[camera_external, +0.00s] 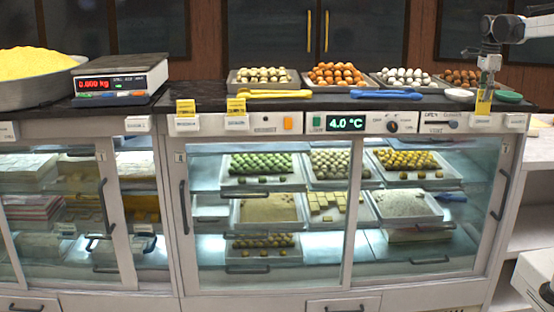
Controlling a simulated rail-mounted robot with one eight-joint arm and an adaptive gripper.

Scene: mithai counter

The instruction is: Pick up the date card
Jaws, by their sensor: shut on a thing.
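My gripper (487,88) is at the right end of the dark countertop, pointing down. It is shut on a small yellow card (483,106), which I take to be the date card. The card hangs upright below the fingers, at the counter's front edge above a white label holder (482,121). I cannot tell whether the card touches the holder or the counter. Writing on the card is too small to read. Two similar yellow cards stand at the front edge further left, one (186,107) beside the other (236,106).
A white bowl (459,94) and a green dish (508,97) flank my gripper closely. Trays of sweets (262,87) line the counter's back. A scale (121,83) stands left. Glass cases are below.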

